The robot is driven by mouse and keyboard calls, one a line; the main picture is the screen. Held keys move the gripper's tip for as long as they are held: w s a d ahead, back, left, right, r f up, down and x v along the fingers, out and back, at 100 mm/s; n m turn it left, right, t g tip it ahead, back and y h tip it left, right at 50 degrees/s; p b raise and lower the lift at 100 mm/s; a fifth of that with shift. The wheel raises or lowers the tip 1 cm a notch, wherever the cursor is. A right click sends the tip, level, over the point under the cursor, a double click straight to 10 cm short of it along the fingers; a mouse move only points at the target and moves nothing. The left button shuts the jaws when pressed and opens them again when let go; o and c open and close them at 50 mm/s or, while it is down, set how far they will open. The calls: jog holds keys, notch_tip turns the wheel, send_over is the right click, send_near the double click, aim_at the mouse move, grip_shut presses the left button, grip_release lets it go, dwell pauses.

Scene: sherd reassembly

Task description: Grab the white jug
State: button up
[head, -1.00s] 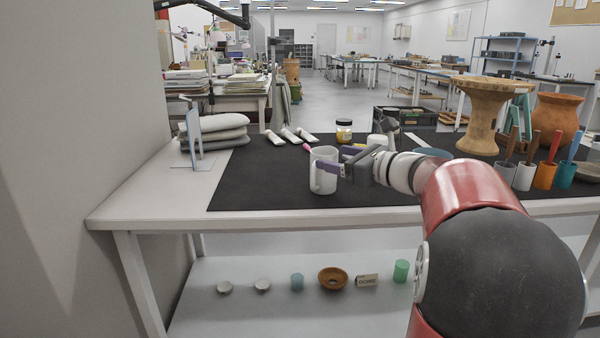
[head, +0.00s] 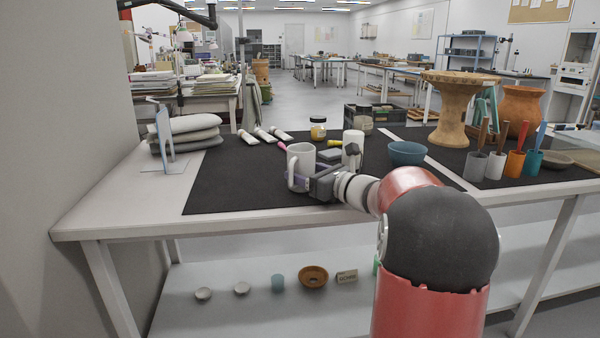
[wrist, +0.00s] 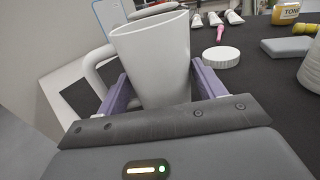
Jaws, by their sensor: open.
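The white jug (head: 301,157) stands upright on the dark mat near the front edge of the table, with its handle on the left. My gripper (head: 305,181) is open, low at the near side of the jug. In the wrist view the jug (wrist: 158,52) fills the gap between the two purple fingers of my gripper (wrist: 160,80), one on each side. The handle lies outside the left finger. The jug's base is hidden behind the gripper body, and I cannot tell whether either finger touches it.
A white cylindrical vessel (head: 353,146) stands close behind on the right. A blue bowl (head: 407,153) is further right. The left part of the black mat (head: 225,185) is clear.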

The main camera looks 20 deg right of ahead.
aim_at(297, 168)
jog(key=x, duration=0.3)
jog(key=shift+w+a, duration=0.1)
jog(key=shift+w, duration=0.05)
jog(key=c, duration=0.9)
jog(key=shift+r, duration=0.1)
